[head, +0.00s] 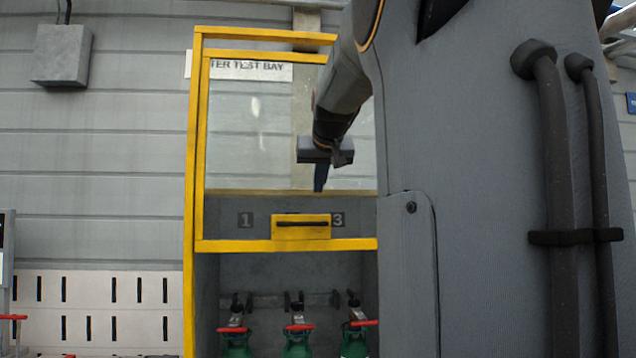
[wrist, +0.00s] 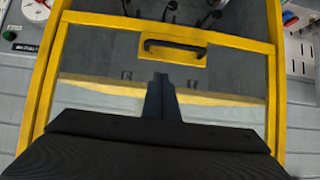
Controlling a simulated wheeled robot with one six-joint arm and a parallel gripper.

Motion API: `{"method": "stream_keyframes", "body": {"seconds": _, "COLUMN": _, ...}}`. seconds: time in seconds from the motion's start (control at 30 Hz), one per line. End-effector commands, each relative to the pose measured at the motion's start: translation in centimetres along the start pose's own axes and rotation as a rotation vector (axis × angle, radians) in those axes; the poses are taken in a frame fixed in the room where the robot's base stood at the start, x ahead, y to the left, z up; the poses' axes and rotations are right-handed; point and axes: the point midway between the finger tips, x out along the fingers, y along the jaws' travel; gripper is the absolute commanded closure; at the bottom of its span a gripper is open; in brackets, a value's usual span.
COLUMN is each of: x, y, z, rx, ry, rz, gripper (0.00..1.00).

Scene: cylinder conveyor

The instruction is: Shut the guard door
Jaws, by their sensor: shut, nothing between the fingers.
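The guard door (head: 203,150) is a yellow frame with a clear panel, standing raised in a taller yellow frame. Its lower bar (head: 285,245) is above an open gap, with the cylinders showing below. A dark bar handle (head: 302,224) sits on a yellow plate at the door's lower edge; the handle also shows in the wrist view (wrist: 175,48). My gripper (head: 320,180) is shut and empty, in front of the clear panel and above the handle. In the wrist view my gripper (wrist: 160,85) points towards the handle, apart from it. Contact with the panel cannot be told.
Several green cylinders (head: 298,342) with red-handled valves stand in the bay under the door. A slotted white panel (head: 90,310) is at the left, and a grey box (head: 62,55) hangs on the wall. My arm hides the bay's right side.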

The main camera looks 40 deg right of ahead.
Motion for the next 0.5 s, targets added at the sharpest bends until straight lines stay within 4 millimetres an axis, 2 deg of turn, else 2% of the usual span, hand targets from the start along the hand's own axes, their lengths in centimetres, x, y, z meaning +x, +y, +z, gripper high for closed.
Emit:
{"method": "stream_keyframes", "body": {"seconds": 0.3, "x": 6.2, "y": 0.0, "z": -0.1, "rx": -0.001, "ry": -0.004, "rz": 0.0, "gripper": 1.0}}
{"method": "stream_keyframes", "body": {"seconds": 0.5, "x": 8.3, "y": 0.0, "z": 1.8, "rx": -0.001, "ry": -0.003, "rz": 0.0, "gripper": 1.0}}
